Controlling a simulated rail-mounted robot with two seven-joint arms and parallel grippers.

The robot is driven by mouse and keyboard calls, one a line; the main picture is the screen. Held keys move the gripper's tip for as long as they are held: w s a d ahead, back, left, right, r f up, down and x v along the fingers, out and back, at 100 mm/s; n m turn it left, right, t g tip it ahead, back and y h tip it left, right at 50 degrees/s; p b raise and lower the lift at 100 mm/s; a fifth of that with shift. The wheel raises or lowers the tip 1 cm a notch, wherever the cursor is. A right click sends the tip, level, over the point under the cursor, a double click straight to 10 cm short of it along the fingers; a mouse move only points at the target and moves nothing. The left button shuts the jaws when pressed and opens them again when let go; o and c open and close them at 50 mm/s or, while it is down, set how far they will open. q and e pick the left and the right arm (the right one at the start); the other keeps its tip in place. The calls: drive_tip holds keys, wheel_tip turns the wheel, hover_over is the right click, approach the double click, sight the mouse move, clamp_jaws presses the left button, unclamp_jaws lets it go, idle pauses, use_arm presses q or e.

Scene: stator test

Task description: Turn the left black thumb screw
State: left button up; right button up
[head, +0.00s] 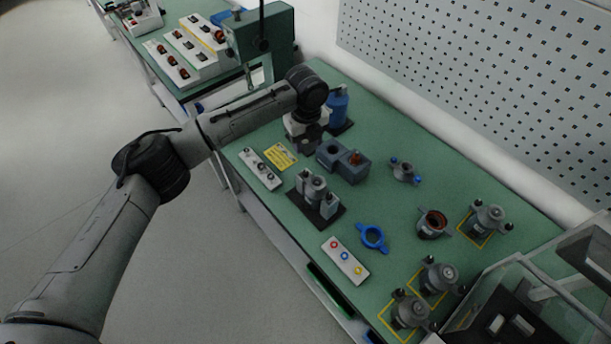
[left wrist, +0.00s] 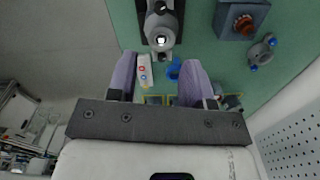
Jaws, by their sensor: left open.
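The grey metal fixture (head: 316,187) stands on a black base on the green bench, and it also shows at the top of the left wrist view (left wrist: 161,25). Small black knobs flank the grey housings (head: 440,276) at the bench's right end; which one is the left thumb screw is unclear. My left gripper (head: 307,142) is above the bench, behind the fixture in the head view. Its two fingers are apart with nothing between them in the left wrist view (left wrist: 160,76). My right gripper is out of view.
A blue ring (head: 373,238) and a button strip (head: 345,260) lie right of the fixture. A perforated wall (head: 480,80) bounds the back. A clear-sided enclosure (head: 520,290) is at lower right.

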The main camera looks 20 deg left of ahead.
sight(305, 172)
use_arm(q)
wheel_tip(305, 172, down, 14)
drive_tip(key=shift+w+a+r+b, duration=0.15)
drive_tip(key=shift+r+b, duration=0.1)
drive_tip(key=shift+b, duration=0.4)
drive_tip(key=shift+c, duration=0.2)
clamp_jaws()
